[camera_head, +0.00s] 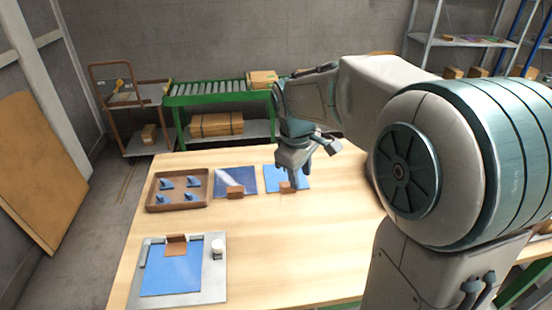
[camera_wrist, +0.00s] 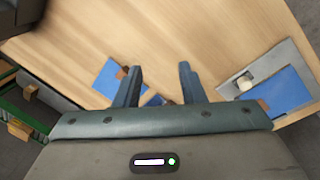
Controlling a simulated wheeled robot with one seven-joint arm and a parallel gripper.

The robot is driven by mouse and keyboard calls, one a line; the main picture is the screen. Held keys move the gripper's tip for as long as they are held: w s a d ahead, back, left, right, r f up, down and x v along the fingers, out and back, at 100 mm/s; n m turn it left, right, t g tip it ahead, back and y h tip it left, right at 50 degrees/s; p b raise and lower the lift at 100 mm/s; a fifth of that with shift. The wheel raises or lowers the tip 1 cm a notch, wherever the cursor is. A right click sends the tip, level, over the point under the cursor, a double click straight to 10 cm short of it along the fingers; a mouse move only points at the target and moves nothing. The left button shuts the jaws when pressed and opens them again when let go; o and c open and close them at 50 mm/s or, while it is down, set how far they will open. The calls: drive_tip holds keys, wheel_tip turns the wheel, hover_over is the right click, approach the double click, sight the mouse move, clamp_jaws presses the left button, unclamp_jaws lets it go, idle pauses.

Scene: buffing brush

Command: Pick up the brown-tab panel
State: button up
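Several blue panels have brown tabs. A light blue panel (camera_head: 273,180) lies flat on the table below my gripper (camera_head: 292,176), its tab (camera_head: 287,187) partly hidden by the gripper. A darker blue panel (camera_head: 222,185) with a pale streak and a brown tab (camera_head: 236,192) lies left of it. Another blue panel (camera_head: 172,272) with a brown tab (camera_head: 176,244) lies on a grey board (camera_head: 215,290) at the front left. In the wrist view, my gripper (camera_wrist: 160,76) has its fingers spread with nothing held. A light blue panel (camera_wrist: 107,78) shows beside the left finger.
A brown tray (camera_head: 205,199) with several small blue pieces stands left of the panels. A white knob (camera_head: 217,249) rises from the grey board. A green roller conveyor (camera_head: 215,94) and a cart (camera_head: 150,96) stand behind the table. The table's middle (camera_head: 270,240) is clear.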

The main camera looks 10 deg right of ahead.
drive_tip(key=w+f+n, duration=0.3)
drive_tip(key=w+n, duration=0.3)
drive_tip(key=w, duration=0.6)
drive_tip(key=n+g+y, duration=0.1)
drive_tip(key=n+y, duration=0.1)
drive_tip(key=n, duration=0.1)
hover_over(289, 186)
wheel_tip(289, 186, down, 4)
drive_tip(key=f, duration=0.8)
drive_tip(key=shift+w+f+p, duration=0.2)
drive_tip(key=shift+w+p, duration=0.1)
drive_tip(key=shift+p, duration=0.1)
drive_tip(key=shift+s+d+f+p, duration=0.1)
drive_tip(key=shift+s+f+p, duration=0.1)
drive_tip(key=shift+f, duration=1.15)
drive_tip(key=shift+s+f+p, duration=0.1)
drive_tip(key=shift+f+p, duration=0.1)
drive_tip(key=shift+f, duration=1.15)
clamp_jaws()
